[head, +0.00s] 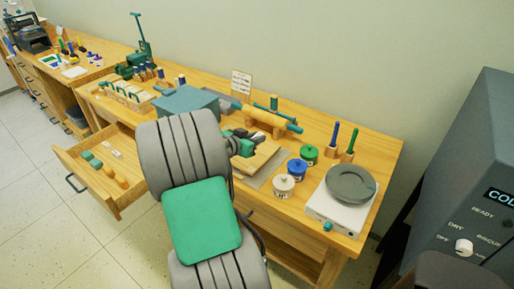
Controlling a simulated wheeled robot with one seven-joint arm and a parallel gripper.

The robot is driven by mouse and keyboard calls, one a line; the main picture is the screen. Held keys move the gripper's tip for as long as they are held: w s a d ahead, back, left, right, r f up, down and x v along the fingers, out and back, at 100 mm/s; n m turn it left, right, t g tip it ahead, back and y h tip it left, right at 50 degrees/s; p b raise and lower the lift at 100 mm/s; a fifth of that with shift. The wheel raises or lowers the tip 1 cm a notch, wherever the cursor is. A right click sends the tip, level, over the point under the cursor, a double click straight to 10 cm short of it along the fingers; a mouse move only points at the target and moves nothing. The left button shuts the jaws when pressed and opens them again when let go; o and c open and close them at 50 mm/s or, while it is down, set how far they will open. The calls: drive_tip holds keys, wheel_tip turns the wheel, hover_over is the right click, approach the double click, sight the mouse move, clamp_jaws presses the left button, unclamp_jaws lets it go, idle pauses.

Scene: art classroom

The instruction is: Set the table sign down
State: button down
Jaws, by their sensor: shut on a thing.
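A small white sign with dark marks (241,82) stands upright at the back of the wooden worktable, close to the wall. My gripper (254,141) is over the middle of the table, in front of the sign and apart from it in the picture. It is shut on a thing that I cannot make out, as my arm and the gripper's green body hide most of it. A light wooden board (265,157) shows just below the gripper; I cannot tell whether they touch.
A rolling pin (265,118) lies on the worktable (376,160) behind my gripper. Green (309,154), blue (297,170) and white (284,186) jars and a wheel with a grey disc (350,184) stand at right. A drawer (104,190) hangs open at left. A grey kiln (455,170) stands far right.

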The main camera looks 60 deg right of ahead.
hover_over(260, 155)
wheel_tip(260, 155, down, 6)
drive_tip(key=shift+a+r, duration=0.1)
drive_tip(key=shift+a, duration=0.05)
wheel_tip(260, 155, down, 3)
drive_tip(key=shift+r+p, duration=0.15)
drive_tip(key=shift+p, duration=0.35)
drive_tip(key=shift+f, duration=0.25)
drive_tip(key=shift+f+b, duration=0.2)
drive_tip(key=shift+b, duration=0.15)
drive_tip(key=c, duration=1.3)
unclamp_jaws()
drive_tip(key=shift+r, duration=0.1)
